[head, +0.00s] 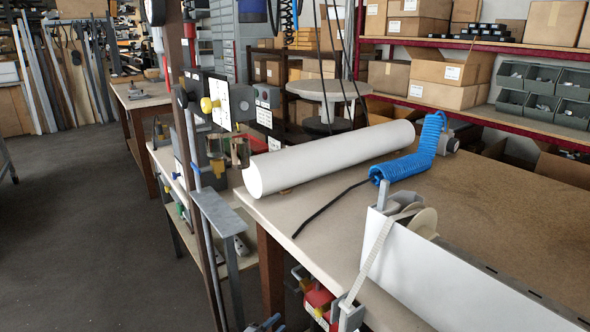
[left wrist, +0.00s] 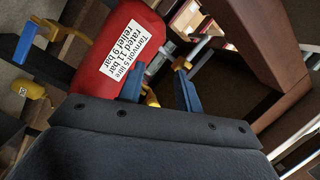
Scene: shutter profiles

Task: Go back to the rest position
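My left gripper (head: 268,325) shows only as a small dark piece at the bottom edge of the head view, low beside the workbench. In the left wrist view its two blue fingers (left wrist: 160,90) stand apart with nothing gripped between them. A red tank (left wrist: 115,50) with a white label reading 11 bar lies just beyond the fingers. A red tank also shows under the bench in the head view (head: 319,299). My right gripper is not in view.
The workbench (head: 480,195) carries a white roll (head: 330,155), a blue coiled hose (head: 405,165) and a white shutter profile (head: 440,275) with a strap reel. A post and grey bracket (head: 222,215) stand left of the bench. The floor (head: 75,210) at left is clear.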

